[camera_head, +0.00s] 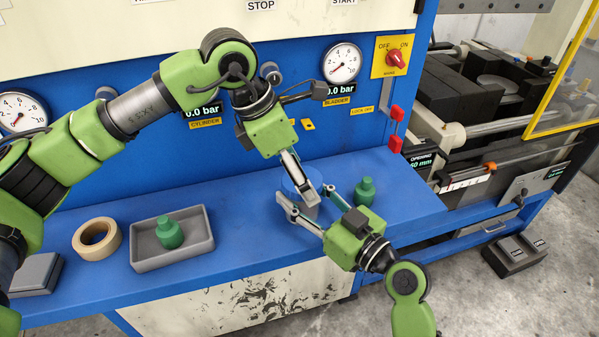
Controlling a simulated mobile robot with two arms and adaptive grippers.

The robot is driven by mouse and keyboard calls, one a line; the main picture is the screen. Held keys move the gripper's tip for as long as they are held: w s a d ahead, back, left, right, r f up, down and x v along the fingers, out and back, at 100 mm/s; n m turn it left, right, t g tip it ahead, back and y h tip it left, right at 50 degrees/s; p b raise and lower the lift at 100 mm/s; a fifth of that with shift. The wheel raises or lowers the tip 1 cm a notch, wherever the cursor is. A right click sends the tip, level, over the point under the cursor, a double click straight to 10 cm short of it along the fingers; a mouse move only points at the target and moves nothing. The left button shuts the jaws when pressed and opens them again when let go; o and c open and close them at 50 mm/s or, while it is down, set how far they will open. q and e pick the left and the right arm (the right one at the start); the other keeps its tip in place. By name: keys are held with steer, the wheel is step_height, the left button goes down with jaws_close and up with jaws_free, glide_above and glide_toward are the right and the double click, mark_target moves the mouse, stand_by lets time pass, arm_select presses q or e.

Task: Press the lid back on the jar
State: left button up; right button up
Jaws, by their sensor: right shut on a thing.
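The jar (306,211) stands on the blue bench, a small pale grey body mostly hidden by my fingers. A round blue lid (288,184) shows at its top; whether it is fully seated I cannot tell. My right gripper (304,208) comes in from the lower right, with its fingers on either side of the jar, shut on it. My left gripper (309,196) points down from above, its fingers together in one narrow strip over the lid. Whether its tips touch the lid is hard to tell.
A green bottle (365,191) stands just right of the jar. Another green bottle (169,233) is in a grey tray (203,250) on the left. A tape roll (78,243) and a grey block (34,275) lie farther left. The blue panel with gauges rises behind.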

arm_select(q)
steer(key=shift+r, duration=0.1)
steer(key=v, duration=1.1)
steer(key=shift+r, duration=0.4)
steer(key=shift+a, duration=0.15)
arm_select(e)
steer(key=o, duration=1.7)
steer(key=shift+c, duration=0.2)
